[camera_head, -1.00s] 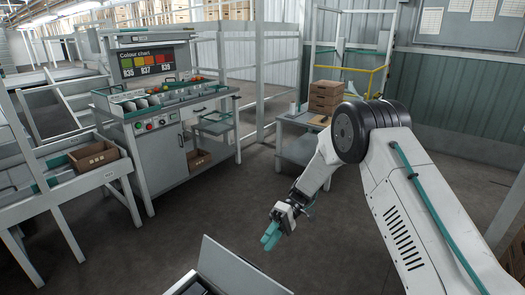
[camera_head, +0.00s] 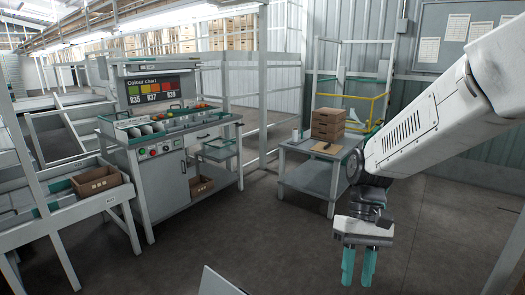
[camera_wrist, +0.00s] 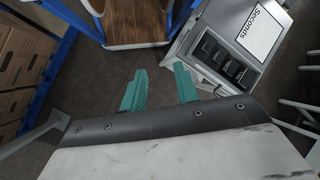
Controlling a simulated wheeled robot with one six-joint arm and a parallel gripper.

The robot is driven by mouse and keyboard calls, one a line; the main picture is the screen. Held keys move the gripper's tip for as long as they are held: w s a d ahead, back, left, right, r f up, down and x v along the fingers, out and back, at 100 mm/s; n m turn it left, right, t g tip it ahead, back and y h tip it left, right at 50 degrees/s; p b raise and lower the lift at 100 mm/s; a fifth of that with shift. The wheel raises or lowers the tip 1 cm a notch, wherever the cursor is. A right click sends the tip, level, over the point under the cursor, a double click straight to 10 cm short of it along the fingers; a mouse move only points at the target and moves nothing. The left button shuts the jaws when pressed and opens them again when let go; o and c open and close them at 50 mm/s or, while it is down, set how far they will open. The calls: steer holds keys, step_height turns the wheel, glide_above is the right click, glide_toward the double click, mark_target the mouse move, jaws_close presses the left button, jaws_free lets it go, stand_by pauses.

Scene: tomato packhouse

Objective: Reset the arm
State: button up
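My gripper (camera_head: 358,268) hangs at the lower right of the head view with its two teal fingers pointing down over the bare floor. In the wrist view my gripper (camera_wrist: 161,90) shows its fingers apart with nothing between them. My white arm (camera_head: 440,100) reaches in from the right edge and bends down at the wrist. The gripper touches nothing that I can see.
The sorting bench (camera_head: 165,188) and a brown crate (camera_head: 96,181) are at left. The wrist view shows a "Seconds" bin (camera_wrist: 222,62), a wooden-topped piece (camera_wrist: 136,24) and a blue rack (camera_wrist: 62,14).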

steer(key=s+d+r+m+t+h, duration=0.1)
steer(key=s+d+r+t, duration=0.2)
steer(key=s, duration=0.4)
steer(key=s+d+r+t, duration=0.4)
steer(key=s+r, duration=0.2)
steer(key=s, duration=0.1)
steer(key=shift+s+d+r+m+h, duration=0.2)
steer(key=shift+s+d+m+h, duration=0.05)
steer(key=shift+d+m+h, duration=0.15)
